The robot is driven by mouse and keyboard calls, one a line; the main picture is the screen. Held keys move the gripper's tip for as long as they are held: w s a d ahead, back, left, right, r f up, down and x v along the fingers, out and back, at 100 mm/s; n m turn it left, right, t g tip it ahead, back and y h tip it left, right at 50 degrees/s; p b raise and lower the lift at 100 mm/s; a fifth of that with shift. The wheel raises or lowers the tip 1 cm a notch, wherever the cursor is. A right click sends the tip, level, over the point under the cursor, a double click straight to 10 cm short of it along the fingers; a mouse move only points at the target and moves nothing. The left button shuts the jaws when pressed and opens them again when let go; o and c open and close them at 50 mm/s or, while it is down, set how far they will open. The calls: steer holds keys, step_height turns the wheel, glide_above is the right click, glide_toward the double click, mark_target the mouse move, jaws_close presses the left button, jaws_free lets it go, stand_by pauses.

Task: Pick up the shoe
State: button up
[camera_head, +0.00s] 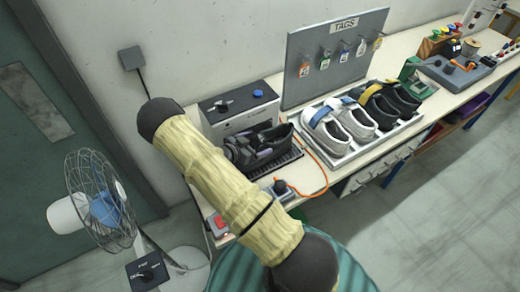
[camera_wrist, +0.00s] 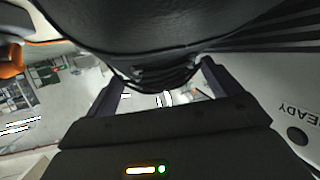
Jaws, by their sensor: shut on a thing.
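A dark shoe (camera_head: 281,137) is at the front of the grey machine, above a black ribbed plate. My gripper (camera_head: 250,146) is shut on this shoe from its left end. In the wrist view the dark shoe (camera_wrist: 130,30) fills the top of the picture, and my gripper's two fingers (camera_wrist: 160,80) reach up to its underside on both sides. I cannot tell whether the shoe touches the plate. Much of the shoe's near end is hidden by the gripper.
A grey machine (camera_head: 222,108) stands behind the shoe. A white tray (camera_head: 341,157) with white and black shoes (camera_head: 357,121) stands to the right, below a TAGS board (camera_head: 318,48). An orange cable (camera_head: 318,170) lies between. A fan (camera_head: 100,200) stands at left.

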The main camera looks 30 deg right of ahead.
steer(key=shift+r, duration=0.15)
step_height(320, 180, up, 10)
steer(key=b, duration=0.2)
steer(key=shift+b, duration=0.35)
steer(key=shift+f, duration=0.2)
stand_by(0.4)
